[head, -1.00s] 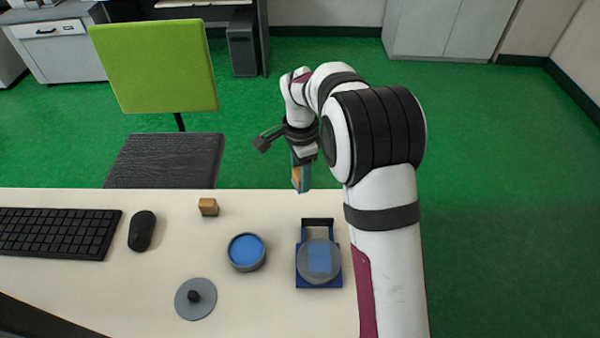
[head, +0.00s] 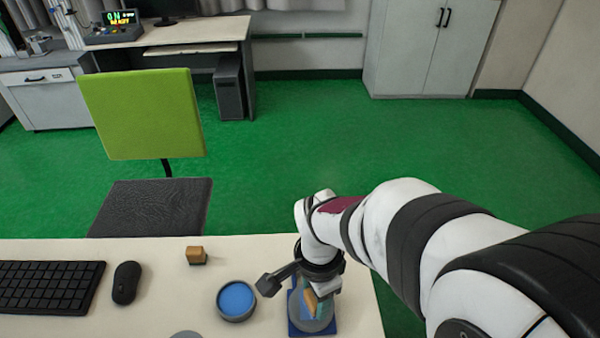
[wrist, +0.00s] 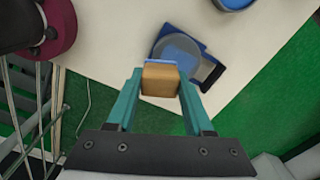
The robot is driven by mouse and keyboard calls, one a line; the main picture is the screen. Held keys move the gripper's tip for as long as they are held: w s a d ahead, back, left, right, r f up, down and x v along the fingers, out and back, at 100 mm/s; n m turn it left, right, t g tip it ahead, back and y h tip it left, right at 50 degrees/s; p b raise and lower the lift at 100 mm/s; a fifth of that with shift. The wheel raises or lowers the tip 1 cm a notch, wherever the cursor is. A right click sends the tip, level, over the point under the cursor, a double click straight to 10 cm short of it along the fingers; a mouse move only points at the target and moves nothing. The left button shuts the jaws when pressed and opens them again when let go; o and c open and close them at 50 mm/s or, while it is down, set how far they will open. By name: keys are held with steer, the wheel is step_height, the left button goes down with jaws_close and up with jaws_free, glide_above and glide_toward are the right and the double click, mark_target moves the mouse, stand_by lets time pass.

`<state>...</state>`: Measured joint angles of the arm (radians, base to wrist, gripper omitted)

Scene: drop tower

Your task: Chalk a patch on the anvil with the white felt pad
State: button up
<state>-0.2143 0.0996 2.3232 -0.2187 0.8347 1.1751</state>
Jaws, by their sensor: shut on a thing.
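My gripper (wrist: 161,82) is shut on a tan block (wrist: 160,80), which has a thin pale blue-white edge at its far end, likely the felt pad. The pad's face is hidden. In the head view my gripper (head: 313,292) is over the anvil, a grey disc (head: 298,322) on a blue base (head: 293,330). The anvil also shows in the wrist view (wrist: 181,72), beyond the fingertips, with a blue patch on its top. The block overlaps the anvil in both views; I cannot tell whether they touch.
A round tin with blue contents (head: 236,300) stands left of the anvil. A second small tan block (head: 196,256), a mouse (head: 125,283) and a keyboard (head: 48,287) lie further left. A grey disc (head: 187,334) is cut off at the bottom edge. The table's right edge is close.

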steer(key=shift+f, duration=2.9)
step_height(320, 180, down, 2)
steer(key=shift+w+r, duration=0.2)
steer(key=shift+w, duration=0.75)
jaws_close()
steer(key=shift+w+f, duration=0.2)
steer(key=shift+w, duration=2.6)
steer(key=shift+s, duration=3.45)
steer(key=shift+s+r, duration=0.15)
steer(key=shift+s, duration=0.15)
steer(key=shift+r, duration=3.95)
